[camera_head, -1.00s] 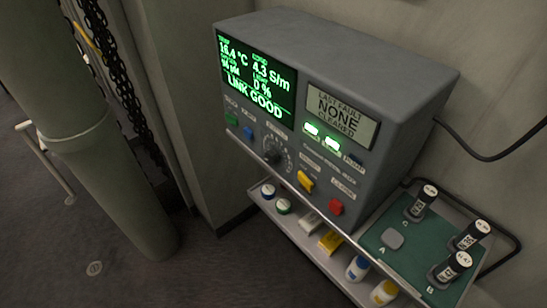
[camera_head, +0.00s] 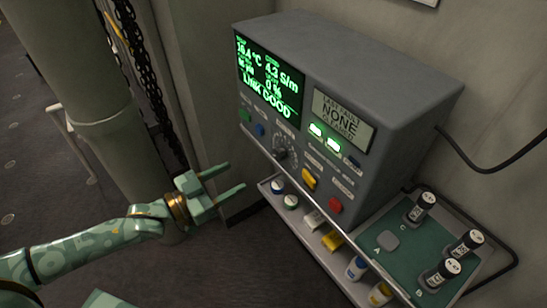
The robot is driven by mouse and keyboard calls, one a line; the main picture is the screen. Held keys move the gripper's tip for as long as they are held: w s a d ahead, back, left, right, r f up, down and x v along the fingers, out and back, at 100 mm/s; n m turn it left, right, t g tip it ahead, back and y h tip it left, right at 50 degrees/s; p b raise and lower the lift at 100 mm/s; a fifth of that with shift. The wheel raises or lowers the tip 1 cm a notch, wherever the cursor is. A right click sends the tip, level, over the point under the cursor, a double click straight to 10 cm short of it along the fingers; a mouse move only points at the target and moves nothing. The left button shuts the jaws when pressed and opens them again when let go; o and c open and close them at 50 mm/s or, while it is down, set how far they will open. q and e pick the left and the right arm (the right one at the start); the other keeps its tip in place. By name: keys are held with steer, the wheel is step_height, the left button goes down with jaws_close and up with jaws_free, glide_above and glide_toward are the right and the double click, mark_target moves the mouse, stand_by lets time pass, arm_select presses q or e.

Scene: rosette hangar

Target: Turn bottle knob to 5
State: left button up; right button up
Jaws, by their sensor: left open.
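A round dark knob (camera_head: 280,153) with a ring of dial marks sits on the front of a grey instrument box (camera_head: 375,60), left of a yellow switch. Its pointer setting is too small to read. My left gripper (camera_head: 238,179) is open and empty, with its two green fingers pointing right towards the panel. It is left of and a little below the knob, apart from it. My right gripper is not in view.
Green (camera_head: 245,115), blue (camera_head: 261,130), yellow (camera_head: 309,180) and red (camera_head: 335,205) controls surround the knob. A lower shelf (camera_head: 305,248) holds small bottles. A thick pipe (camera_head: 85,90) rises at left.

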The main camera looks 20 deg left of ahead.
mark_target(276, 155)
arm_select(q)
steer(key=b+x, duration=0.1)
steer(key=x, duration=1.1)
steer(key=shift+w+d, duration=0.15)
steer(key=c, duration=1)
